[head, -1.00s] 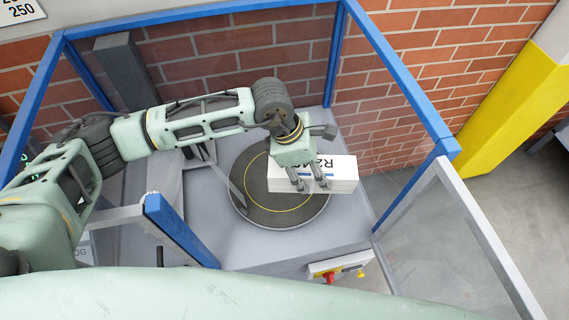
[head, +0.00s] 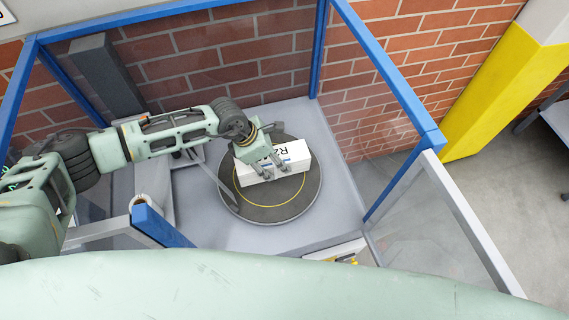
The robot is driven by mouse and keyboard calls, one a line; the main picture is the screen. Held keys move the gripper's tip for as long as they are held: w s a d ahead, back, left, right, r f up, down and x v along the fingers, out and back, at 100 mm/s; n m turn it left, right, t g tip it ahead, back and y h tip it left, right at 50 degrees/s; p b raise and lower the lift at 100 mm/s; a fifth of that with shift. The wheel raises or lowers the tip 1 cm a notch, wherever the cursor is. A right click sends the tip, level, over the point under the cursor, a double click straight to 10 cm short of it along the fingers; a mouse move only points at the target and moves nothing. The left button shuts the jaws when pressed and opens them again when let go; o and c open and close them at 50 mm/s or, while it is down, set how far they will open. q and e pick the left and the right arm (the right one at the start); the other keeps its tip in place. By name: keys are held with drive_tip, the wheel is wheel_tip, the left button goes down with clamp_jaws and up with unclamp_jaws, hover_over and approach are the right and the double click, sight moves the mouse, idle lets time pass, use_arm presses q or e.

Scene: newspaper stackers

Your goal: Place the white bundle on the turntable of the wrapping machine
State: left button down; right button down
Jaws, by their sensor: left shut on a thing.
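The white bundle (head: 295,154) has black print on its side and lies within the outline of the turntable, over its upper part. My left gripper (head: 276,172) is shut on the bundle from the left, and its fingers cover part of the printed side. The turntable (head: 272,212) is a dark round disc with a yellow ring, on the grey base of the wrapping machine. I cannot tell whether the bundle touches the disc or is held just above it. My right gripper is not in view.
A blue frame (head: 386,75) with clear panels surrounds the machine. A clear door (head: 430,225) stands open at the right. A dark grey column (head: 105,78) stands at the back left. A brick wall is behind.

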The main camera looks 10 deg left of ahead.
use_arm(q)
drive_tip(key=shift+w+a+f, duration=0.6)
drive_tip(key=shift+w+a, duration=0.15)
drive_tip(key=shift+w, duration=0.2)
drive_tip(key=shift+f, duration=1.95)
drive_tip(key=shift+f, duration=0.15)
drive_tip(key=c, duration=0.7)
unclamp_jaws()
drive_tip(key=shift+s+a+f, duration=0.1)
drive_tip(key=shift+s, duration=0.1)
drive_tip(key=shift+c, duration=0.2)
